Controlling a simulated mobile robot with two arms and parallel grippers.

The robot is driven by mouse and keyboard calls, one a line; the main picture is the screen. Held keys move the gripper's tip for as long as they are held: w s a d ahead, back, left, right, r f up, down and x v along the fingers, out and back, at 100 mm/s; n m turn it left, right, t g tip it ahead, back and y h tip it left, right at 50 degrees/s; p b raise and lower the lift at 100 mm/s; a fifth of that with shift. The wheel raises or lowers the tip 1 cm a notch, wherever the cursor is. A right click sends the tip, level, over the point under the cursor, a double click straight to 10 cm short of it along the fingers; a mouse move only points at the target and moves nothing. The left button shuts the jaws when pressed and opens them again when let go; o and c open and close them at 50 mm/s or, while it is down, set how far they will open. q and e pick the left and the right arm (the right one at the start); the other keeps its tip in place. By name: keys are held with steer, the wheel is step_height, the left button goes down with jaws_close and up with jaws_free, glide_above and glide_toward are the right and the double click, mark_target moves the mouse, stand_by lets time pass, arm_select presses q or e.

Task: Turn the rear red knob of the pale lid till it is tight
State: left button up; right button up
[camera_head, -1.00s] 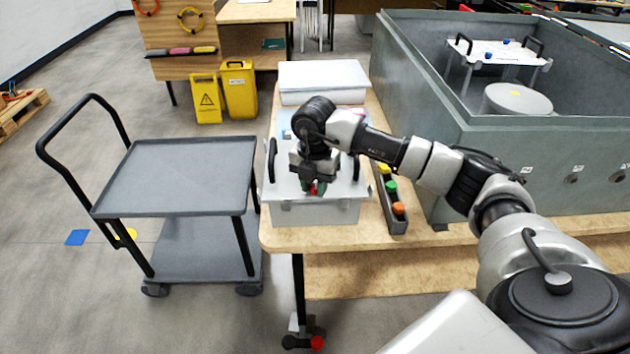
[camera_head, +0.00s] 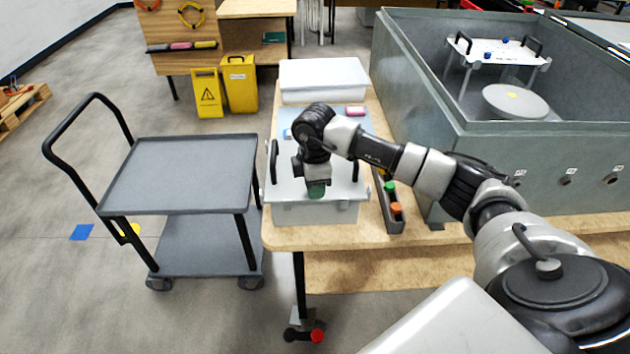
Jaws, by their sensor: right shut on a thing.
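The pale lid (camera_head: 345,193) sits on a pale box (camera_head: 335,213) at the near left end of the wooden table. It has a black handle at each side. A green patch shows at the fingertips. My left gripper is not in view.
A rail with coloured buttons (camera_head: 393,212) stands right of the box. A second pale box (camera_head: 322,78) is behind. A grey trolley (camera_head: 180,175) stands left; a big grey tank (camera_head: 480,140) stands right.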

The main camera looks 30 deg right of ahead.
steer(key=shift+w+d+r+m+p, duration=0.15)
steer(key=shift+r+m+p, duration=0.3)
steer(key=shift+m, duration=0.55)
steer(key=shift+m+p, duration=0.6)
steer(key=shift+m, duration=0.3)
steer(key=m+p, duration=0.3)
steer(key=p, duration=0.4)
steer(key=m+p, duration=0.4)
steer(key=p, duration=0.3)
steer(key=shift+w+r, duration=0.15)
steer(key=shift+f+m+p, duration=0.25)
steer(key=shift+m+p, duration=0.55)
steer(key=shift+p, duration=0.45)
steer(key=o, duration=0.7)
steer(key=shift+o, duration=1.2)
steer(key=shift+f, duration=0.2)
